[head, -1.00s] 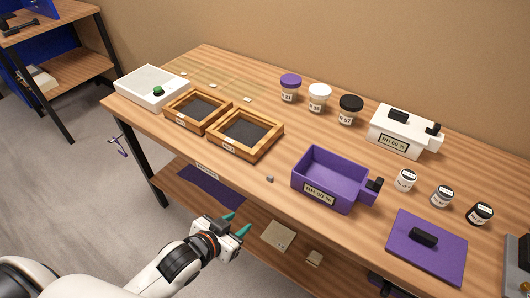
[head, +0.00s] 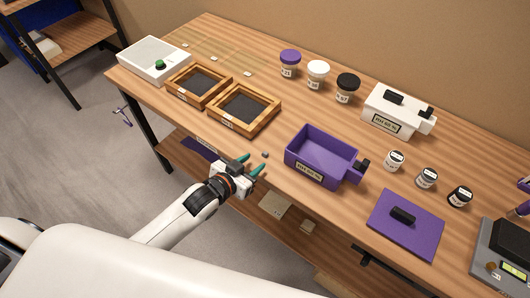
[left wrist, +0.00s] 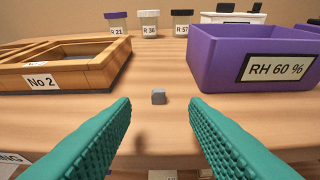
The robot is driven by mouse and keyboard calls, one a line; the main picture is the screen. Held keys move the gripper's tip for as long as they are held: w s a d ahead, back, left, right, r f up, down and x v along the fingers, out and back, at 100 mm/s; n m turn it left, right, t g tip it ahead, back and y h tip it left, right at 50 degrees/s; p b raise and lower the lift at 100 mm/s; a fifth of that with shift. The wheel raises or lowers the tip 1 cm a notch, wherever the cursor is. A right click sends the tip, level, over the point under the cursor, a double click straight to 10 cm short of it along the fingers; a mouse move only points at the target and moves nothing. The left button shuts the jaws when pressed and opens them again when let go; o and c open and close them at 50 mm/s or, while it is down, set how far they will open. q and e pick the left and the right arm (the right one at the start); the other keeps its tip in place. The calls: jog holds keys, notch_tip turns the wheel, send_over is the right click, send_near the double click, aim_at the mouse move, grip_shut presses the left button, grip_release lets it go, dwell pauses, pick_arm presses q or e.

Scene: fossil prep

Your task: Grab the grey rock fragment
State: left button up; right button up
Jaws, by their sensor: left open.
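The grey rock fragment (head: 265,155) is a small grey cube-like piece on the wooden table near its front edge. It lies between the right wooden tray and the purple box. In the left wrist view the fragment (left wrist: 158,97) sits centred ahead of the two fingers, apart from them. My left gripper (head: 250,166) with teal fingers is open and empty at the table's front edge, just short of the fragment. In the left wrist view the open fingers (left wrist: 160,130) stand on either side below the fragment. My right gripper does not show.
The purple box (head: 318,160) labelled RH 60 % stands right of the fragment. The wooden tray (head: 268,122) labelled No 2 stands left. Bare wood surrounds the fragment.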

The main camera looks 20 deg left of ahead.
aim_at(264, 155)
pick_arm(q)
jog(key=x, duration=0.4)
jog(key=shift+w+f+p, duration=0.15)
jog(key=shift+w+p, duration=0.15)
jog(key=shift+w, duration=0.05)
grip_shut()
jog(key=shift+s, duration=0.1)
